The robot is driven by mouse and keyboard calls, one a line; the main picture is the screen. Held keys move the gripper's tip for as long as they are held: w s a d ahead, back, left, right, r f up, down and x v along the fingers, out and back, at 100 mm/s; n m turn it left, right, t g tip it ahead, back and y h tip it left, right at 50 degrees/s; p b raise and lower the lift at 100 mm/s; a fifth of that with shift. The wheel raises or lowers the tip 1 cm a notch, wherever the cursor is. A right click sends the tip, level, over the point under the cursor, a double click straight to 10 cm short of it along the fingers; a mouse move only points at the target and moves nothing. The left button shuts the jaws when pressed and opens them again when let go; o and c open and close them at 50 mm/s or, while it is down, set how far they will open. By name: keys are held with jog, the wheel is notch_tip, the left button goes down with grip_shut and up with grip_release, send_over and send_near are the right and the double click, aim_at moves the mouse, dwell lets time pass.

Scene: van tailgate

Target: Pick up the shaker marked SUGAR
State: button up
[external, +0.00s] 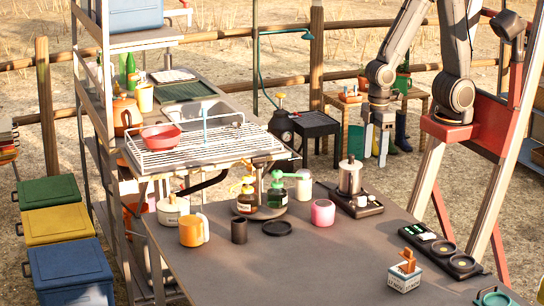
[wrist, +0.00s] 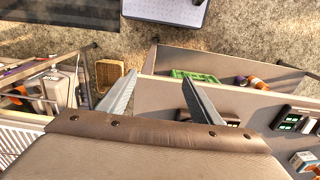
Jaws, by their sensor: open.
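My gripper (external: 375,152) hangs high above the far side of the grey table, open and empty, fingers pointing down. In the wrist view its two fingers (wrist: 160,80) are spread with nothing between them. I cannot read SUGAR on anything. A small white container (external: 304,187) stands behind the pink cup (external: 322,212). A pale lidded pot (external: 172,210) with a small dark mark stands at the table's left end. A white box (external: 404,277) with lettering and an orange top stands at the front right. I cannot tell which, if any, is the shaker.
An orange mug (external: 193,231), dark cup (external: 239,230), black disc (external: 277,228), metal pot (external: 350,177) and black tray (external: 440,250) occupy the table (external: 320,265). Its front middle is clear. A wire rack (external: 190,150) stands behind.

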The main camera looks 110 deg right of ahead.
notch_tip(320, 180, up, 9)
jog(key=m+p, duration=0.7)
jog(key=m, duration=1.4)
send_over(303, 183)
jog(key=d, duration=0.2)
jog(key=shift+s+d+f, duration=0.1)
jog(key=shift+s+f, duration=0.1)
jog(key=shift+s, duration=0.1)
jog(key=shift+m, duration=0.4)
notch_tip(303, 183, down, 5)
jog(key=shift+w+r, duration=0.1)
jog(key=shift+w, duration=0.05)
jog(key=shift+f+p, duration=0.45)
jog(key=shift+f, duration=1.1)
jog(key=f+p, duration=0.1)
jog(key=f, duration=0.1)
jog(key=s+f+p, duration=0.1)
jog(key=f, duration=0.1)
jog(key=shift+f, duration=0.5)
